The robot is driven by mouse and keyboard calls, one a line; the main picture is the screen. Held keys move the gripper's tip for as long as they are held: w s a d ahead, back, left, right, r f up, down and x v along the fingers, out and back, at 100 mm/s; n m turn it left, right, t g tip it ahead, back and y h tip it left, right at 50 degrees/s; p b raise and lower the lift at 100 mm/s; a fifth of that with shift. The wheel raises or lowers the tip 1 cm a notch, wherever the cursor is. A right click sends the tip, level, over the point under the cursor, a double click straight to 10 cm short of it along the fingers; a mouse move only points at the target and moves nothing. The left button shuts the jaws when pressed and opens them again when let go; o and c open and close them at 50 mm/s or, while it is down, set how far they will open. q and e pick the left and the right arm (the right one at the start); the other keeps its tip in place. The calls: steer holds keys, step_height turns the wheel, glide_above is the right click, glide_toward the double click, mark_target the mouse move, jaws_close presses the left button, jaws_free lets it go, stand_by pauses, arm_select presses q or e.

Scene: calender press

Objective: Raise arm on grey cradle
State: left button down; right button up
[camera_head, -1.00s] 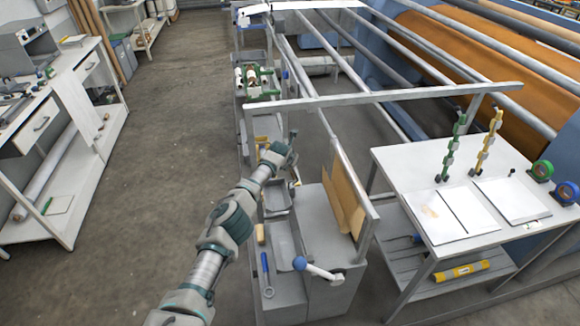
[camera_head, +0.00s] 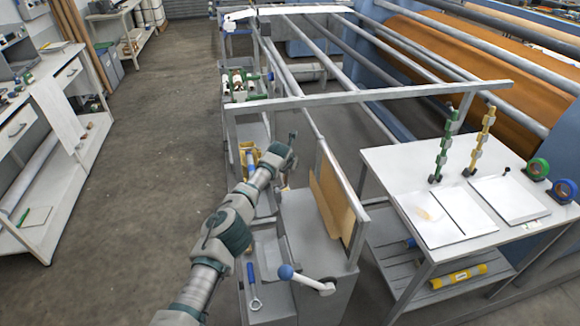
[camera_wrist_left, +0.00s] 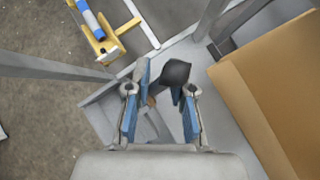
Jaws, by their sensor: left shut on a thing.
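My left gripper (camera_head: 287,150) reaches in from the lower left, over the near left side of the grey frame (camera_head: 370,97). In the left wrist view its blue-padded fingers (camera_wrist_left: 160,84) are close around a dark rounded knob (camera_wrist_left: 175,72), which shows between and beyond the fingertips. The knob looks like the end of an arm; the rest of that arm is mostly hidden by the fingers. I cannot tell how the arm joins the grey cradle. My right gripper is in neither view.
A grey cabinet (camera_head: 312,215) with a blue-balled lever (camera_head: 305,280) stands near the gripper. A tan board (camera_head: 333,205) leans beside it and also fills the wrist view's right (camera_wrist_left: 270,90). A white table (camera_head: 385,163) stands right. Floor (camera_head: 160,150) at left is clear.

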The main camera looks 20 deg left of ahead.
arm_select(q)
steer(key=shift+w+d+r, duration=0.15)
steer(key=shift+w+d, duration=0.05)
steer(key=shift+d, duration=0.2)
steer(key=c, duration=1.2)
jaws_free()
steer(key=shift+w+a, duration=0.1)
steer(key=shift+a+r, duration=0.1)
steer(key=shift+r, duration=0.1)
steer(key=shift+s+r, duration=0.35)
steer(key=shift+r, duration=0.2)
steer(key=v, duration=1)
steer(key=shift+s+f, duration=0.25)
steer(key=shift+s, duration=0.05)
